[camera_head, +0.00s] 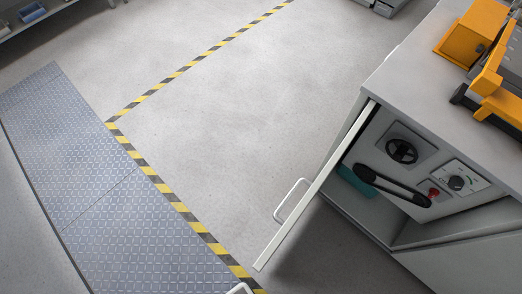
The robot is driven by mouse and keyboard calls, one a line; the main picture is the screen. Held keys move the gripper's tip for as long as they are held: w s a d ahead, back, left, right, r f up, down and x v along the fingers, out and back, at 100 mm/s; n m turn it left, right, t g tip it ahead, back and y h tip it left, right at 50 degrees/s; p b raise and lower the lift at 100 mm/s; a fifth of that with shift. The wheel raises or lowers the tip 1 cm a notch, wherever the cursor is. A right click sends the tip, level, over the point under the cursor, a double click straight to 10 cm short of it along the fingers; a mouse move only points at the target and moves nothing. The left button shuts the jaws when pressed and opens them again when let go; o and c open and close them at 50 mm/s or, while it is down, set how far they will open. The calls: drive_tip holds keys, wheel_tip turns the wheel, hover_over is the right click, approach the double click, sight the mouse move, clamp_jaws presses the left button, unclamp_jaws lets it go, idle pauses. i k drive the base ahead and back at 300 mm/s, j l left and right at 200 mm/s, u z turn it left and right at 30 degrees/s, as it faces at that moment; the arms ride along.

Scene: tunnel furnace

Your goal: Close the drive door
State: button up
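The drive door (318,184) stands open on the grey cabinet at the right. I see mostly its pale top edge, running from the cabinet's upper left corner down and left, well away from the cabinet front. A light bar handle (291,201) sits on the door's left, outer face.
Orange machine parts (470,30) stand on the cabinet top. Open grey floor (230,120) lies left of the door. A yellow-black stripe (180,208) borders a blue-grey tread plate (100,180).

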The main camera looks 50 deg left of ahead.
sight(287, 225)
drive_tip(key=k+j+u, duration=0.35)
drive_tip(key=k+j, duration=0.5)
drive_tip(key=j, duration=0.15)
